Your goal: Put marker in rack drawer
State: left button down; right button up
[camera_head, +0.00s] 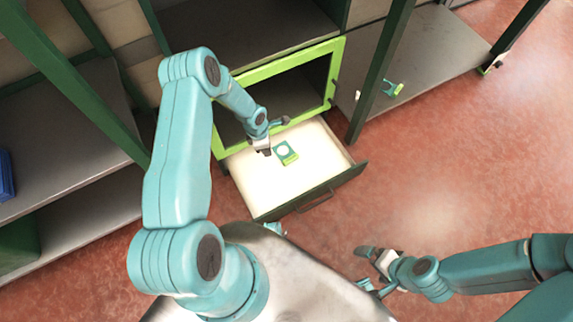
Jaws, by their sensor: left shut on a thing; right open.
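A small green-and-teal marker (287,153) with a white round patch is over the white inside of the open rack drawer (318,165), near its back. My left gripper (272,142) reaches down over the drawer and is shut on the marker at its left side. The fingertips are too small to see clearly, and I cannot tell whether the marker touches the drawer floor. The drawer is pulled out below a lime-green frame (285,62) and its dark handle faces the front. My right gripper (374,268) is open and empty above the red floor at the lower right.
A similar green-and-teal piece (392,88) lies on the grey shelf at the upper right. Dark green rack posts (380,70) stand between the bays. A blue box (6,175) sits on the left shelf. The red floor (440,190) at the right is clear.

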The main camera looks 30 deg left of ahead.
pick_arm(q)
jog(key=f+n+b, duration=0.1)
jog(key=f+b, duration=0.2)
jog(key=f, duration=0.4)
jog(key=a+f+n+b, duration=0.1)
jog(key=f+b, duration=0.2)
jog(key=f, duration=0.3)
jog(key=s+a+f+n+b, duration=0.1)
jog(key=f+n+b, duration=0.1)
jog(key=f, duration=0.5)
jog(key=shift+a+f+y+b, duration=0.25)
jog(key=shift+f+y+b, duration=0.1)
jog(key=shift+b, duration=0.55)
notch_tip(320, 180, down, 5)
jog(key=b, duration=0.3)
jog(key=shift+r, duration=0.2)
jog(key=shift+f, duration=0.15)
jog(key=c, duration=1.3)
grip_release()
jog(key=shift+f, duration=0.1)
jog(key=shift+c, duration=0.2)
jog(key=o, duration=0.4)
jog(key=shift+o, duration=0.2)
